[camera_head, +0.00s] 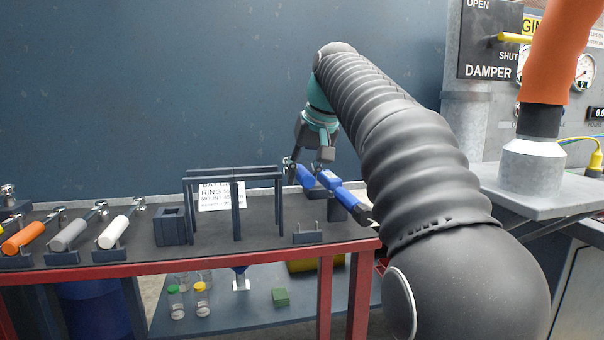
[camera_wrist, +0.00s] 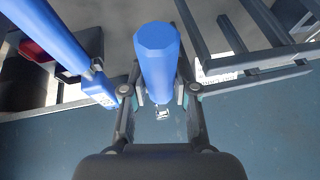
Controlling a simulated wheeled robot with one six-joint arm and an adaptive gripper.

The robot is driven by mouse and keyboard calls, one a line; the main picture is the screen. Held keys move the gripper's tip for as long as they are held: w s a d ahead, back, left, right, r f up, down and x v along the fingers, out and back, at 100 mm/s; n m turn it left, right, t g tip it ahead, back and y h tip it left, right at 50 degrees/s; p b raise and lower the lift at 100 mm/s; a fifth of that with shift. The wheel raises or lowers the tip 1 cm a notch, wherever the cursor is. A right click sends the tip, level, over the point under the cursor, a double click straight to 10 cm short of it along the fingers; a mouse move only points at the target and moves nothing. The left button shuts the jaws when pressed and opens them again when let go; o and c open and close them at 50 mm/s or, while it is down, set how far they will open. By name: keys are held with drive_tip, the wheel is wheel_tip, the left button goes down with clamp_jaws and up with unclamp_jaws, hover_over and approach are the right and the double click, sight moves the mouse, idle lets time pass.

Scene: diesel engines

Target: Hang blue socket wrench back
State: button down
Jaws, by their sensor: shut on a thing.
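The blue socket wrench (camera_head: 304,176) is in my gripper (camera_head: 308,166) above the right part of the dark bench top. In the wrist view my gripper (camera_wrist: 160,94) has its fingers on either side of the wrench's blue handle (camera_wrist: 157,60). A small metal end shows beyond the handle, between the fingers. An empty low holder with two prongs (camera_head: 308,236) stands near the bench's front edge. Orange (camera_head: 24,236), grey (camera_head: 70,235) and white (camera_head: 114,232) handled wrenches rest in similar holders at the left.
A second blue tool with a black end (camera_head: 345,198) lies close right of my gripper; it also shows in the wrist view (camera_wrist: 58,42). A dark frame rack (camera_head: 236,206) stands left of my gripper. A small dark block (camera_head: 170,226) and a paper sign (camera_head: 215,200) are nearby.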

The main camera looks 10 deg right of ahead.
drive_tip(key=shift+w, duration=0.2)
drive_tip(key=shift+f+b, duration=0.5)
drive_tip(key=shift+f, duration=0.7)
wheel_tip(320, 180, down, 5)
drive_tip(key=b, duration=0.4)
drive_tip(key=shift+r, duration=0.2)
drive_tip(key=shift+f, duration=0.8)
idle(0.9)
drive_tip(key=shift+c, duration=2.4)
unclamp_jaws()
drive_tip(key=shift+f+b, duration=0.1)
drive_tip(key=shift+b, duration=0.2)
drive_tip(key=shift+s+d+r, duration=0.1)
drive_tip(key=shift+r, duration=0.1)
drive_tip(key=shift+s+r+p, duration=0.15)
drive_tip(key=shift+r+p, duration=0.15)
drive_tip(key=shift+p, duration=0.15)
